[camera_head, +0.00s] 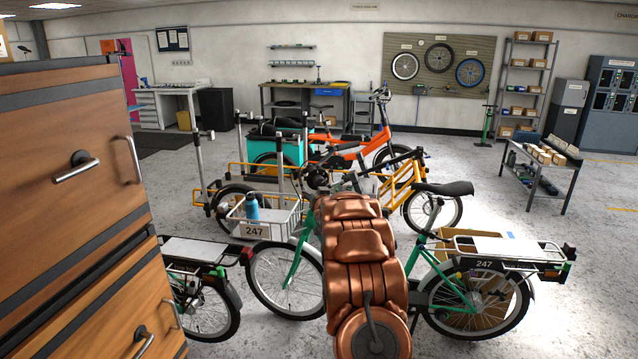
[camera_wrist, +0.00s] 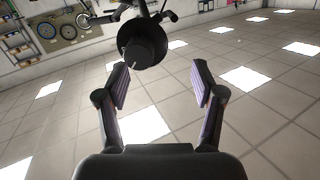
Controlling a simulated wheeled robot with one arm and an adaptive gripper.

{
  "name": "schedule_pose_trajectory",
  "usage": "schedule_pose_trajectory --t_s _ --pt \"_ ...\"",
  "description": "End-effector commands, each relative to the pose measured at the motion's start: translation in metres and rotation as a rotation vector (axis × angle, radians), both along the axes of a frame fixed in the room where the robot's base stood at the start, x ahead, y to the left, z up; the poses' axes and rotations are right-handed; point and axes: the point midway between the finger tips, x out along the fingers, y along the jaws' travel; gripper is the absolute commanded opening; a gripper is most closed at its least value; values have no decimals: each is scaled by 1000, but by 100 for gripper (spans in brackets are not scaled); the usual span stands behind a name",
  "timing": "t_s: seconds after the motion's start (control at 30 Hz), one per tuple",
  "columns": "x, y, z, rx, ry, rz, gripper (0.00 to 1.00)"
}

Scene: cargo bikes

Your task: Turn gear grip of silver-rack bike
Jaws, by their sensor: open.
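The green bike (camera_head: 438,272) with a silver rear rack (camera_head: 500,248) marked 247 stands at right in the head view. My copper arm covers its middle, and its front basket (camera_head: 270,229) shows left of the arm. In the wrist view my gripper (camera_wrist: 160,66) is open, with its two fingers spread wide. A dark round grip (camera_wrist: 143,43), seen nearly end-on with a small white mark, lies at the fingertips, nearer the left finger. I see no clear contact. My gripper cannot be made out clearly in the head view.
An orange bike (camera_head: 350,146) and a yellow-framed cargo bike (camera_head: 402,184) stand behind. Another green bike (camera_head: 200,290) stands at lower left. A wooden drawer cabinet (camera_head: 70,150) blocks the left. Open floor (camera_head: 590,300) lies at right.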

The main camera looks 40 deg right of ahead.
Motion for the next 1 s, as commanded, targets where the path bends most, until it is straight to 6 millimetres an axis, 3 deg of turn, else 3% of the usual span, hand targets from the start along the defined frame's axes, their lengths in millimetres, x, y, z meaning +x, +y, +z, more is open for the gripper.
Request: schedule_pose_trajectory --t_s 0.03,0.2,0.47,1.0 --pt "-2 -12 -4 -7 -22 -4 68" --pt "-4 -31 -4 -31 -89 0 68" --pt "1 -39 -3 -39 -110 3 68" --pt "36 -59 -3 -38 -108 3 68"
